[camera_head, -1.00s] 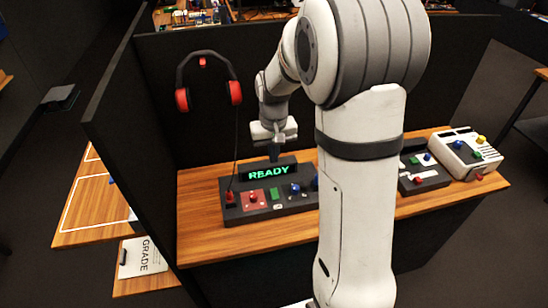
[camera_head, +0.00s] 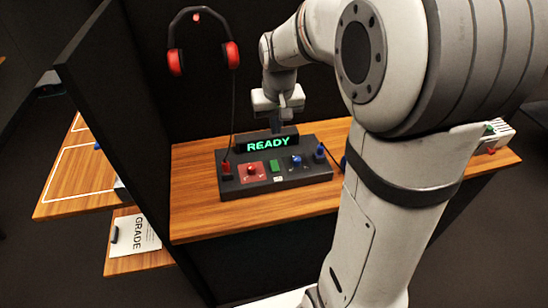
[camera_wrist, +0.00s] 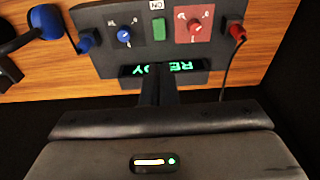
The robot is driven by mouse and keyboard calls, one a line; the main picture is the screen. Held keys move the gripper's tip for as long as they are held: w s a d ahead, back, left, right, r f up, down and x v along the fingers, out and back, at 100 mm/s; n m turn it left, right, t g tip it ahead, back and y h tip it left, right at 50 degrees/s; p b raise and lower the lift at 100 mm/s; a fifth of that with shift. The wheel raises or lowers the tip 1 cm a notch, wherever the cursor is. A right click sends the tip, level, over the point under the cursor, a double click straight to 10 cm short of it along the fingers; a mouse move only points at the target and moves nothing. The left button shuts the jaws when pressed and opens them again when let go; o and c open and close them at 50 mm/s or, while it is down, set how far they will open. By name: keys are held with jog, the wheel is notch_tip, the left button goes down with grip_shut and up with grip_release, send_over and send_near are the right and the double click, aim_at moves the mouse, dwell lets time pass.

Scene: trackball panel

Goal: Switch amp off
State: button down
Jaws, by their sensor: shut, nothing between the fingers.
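The amp (camera_head: 210,171) is a dark box on the wooden desk, with a green lit READY display (camera_head: 268,144). Its front panel has a red knob (camera_head: 252,169) on a red plate, a green rocker switch (camera_head: 275,166) and a blue knob (camera_head: 297,161). In the wrist view the amp appears upside down, with the green switch (camera_wrist: 159,30) beside a small white label (camera_wrist: 157,5) that looks like ON. My gripper (camera_head: 276,130) is shut and empty, above and behind the display. In the wrist view its fingers (camera_wrist: 156,82) overlap part of the READY text.
A red plug (camera_head: 226,167) with a dark cable sits at the amp's left end and a blue plug (camera_head: 320,151) at its right. Red headphones (camera_head: 233,54) hang on the dark partition behind. My arm hides much of the desk's right side. Bare desk (camera_head: 195,210) lies in front.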

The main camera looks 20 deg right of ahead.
aim_at(274, 163)
jog(key=f, duration=0.4)
jog(key=w+f, duration=0.1)
jog(key=f, duration=0.4)
jog(key=w+f, duration=0.1)
jog(key=f, duration=0.4)
jog(key=shift+w, duration=0.1)
jog(key=shift+d, duration=0.1)
